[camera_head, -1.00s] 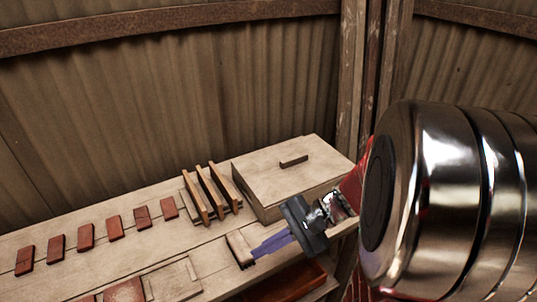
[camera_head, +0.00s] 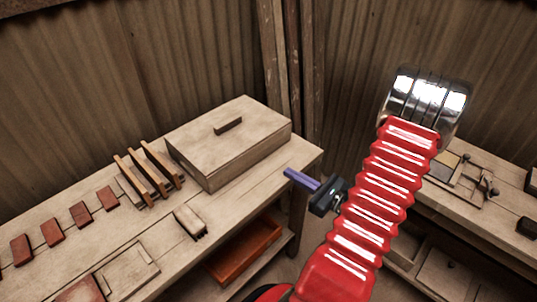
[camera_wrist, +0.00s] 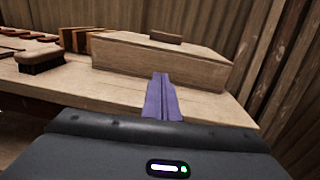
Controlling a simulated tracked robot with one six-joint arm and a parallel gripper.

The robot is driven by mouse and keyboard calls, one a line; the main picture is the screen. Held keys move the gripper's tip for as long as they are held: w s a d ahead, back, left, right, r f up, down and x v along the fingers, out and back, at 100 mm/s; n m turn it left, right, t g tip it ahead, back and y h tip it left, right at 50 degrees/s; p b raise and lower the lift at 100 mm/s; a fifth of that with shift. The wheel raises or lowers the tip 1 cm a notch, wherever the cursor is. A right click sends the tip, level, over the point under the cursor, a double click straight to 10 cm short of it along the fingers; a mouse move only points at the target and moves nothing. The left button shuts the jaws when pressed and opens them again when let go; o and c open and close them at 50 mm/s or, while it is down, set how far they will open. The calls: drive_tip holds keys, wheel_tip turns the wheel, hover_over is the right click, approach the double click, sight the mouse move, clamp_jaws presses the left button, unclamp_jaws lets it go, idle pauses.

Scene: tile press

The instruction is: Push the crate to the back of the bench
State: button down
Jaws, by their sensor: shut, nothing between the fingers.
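The crate (camera_head: 235,160) is a pale wooden box with a flat lid and a small bar handle (camera_head: 228,125). It stands on the bench (camera_head: 255,198) near its right end, with the wall behind it. My gripper (camera_head: 288,173) has purple fingers, shut together and empty. In the head view they are at the right end of the bench, to the right of the crate's front. In the wrist view the crate (camera_wrist: 150,62) lies ahead, and the fingertips (camera_wrist: 160,76) overlap its front face. I cannot tell whether they touch it.
A brush (camera_head: 190,222) lies on the bench in front of the crate. A wooden rack (camera_head: 148,178) stands close to its left, with several red tiles (camera_head: 80,214) further left. An orange tray (camera_head: 245,250) is below. Another bench (camera_head: 500,215) is at the right.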

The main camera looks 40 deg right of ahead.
sight(261, 149)
drive_tip(key=shift+s+d+f+m+h, duration=0.2)
drive_tip(key=shift+s+d+m+h, duration=0.15)
drive_tip(key=shift+d, duration=0.15)
drive_tip(key=shift+s+d+f+m+h, duration=0.2)
drive_tip(key=shift+s+d+m+h, duration=0.1)
drive_tip(key=shift+d, duration=0.15)
drive_tip(key=shift+w, duration=0.15)
drive_tip(key=shift+w+a, duration=0.15)
drive_tip(key=shift+w, duration=6.75)
